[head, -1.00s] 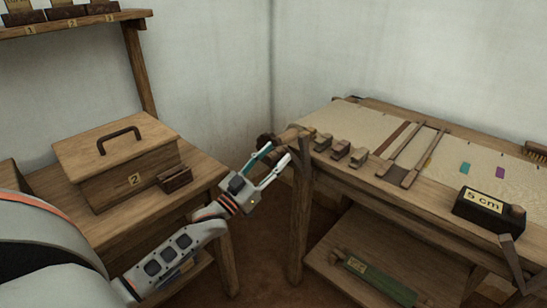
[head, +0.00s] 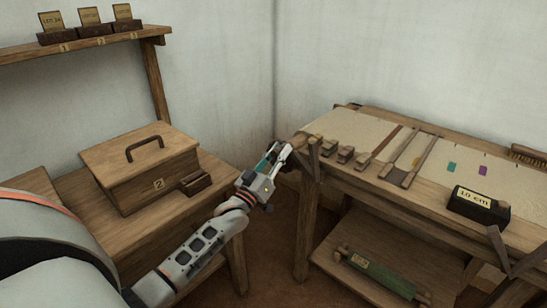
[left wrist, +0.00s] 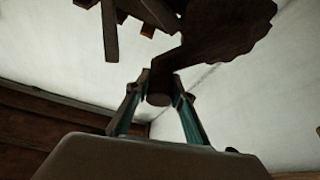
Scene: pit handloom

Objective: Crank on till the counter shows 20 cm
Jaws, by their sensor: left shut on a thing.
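The counter (head: 478,207) is a dark block on the loom's front right edge, and its label reads 10 cm. My left gripper (head: 278,157) is at the loom's left end in the head view. In the left wrist view its two teal-lined fingers (left wrist: 158,100) are closed on the dark round crank handle (left wrist: 158,86), with the crank arm and a dark wheel-like part (left wrist: 220,30) above it. In the head view the gripper mostly hides the handle. My right gripper is out of view.
The loom table (head: 350,178) carries wooden blocks, bars and cloth with coloured marks. A lidded wooden box (head: 140,165) labelled 2 stands on a side table at left. Above it is a shelf (head: 90,45) with cards. A green roll (head: 378,274) lies on the loom's lower shelf.

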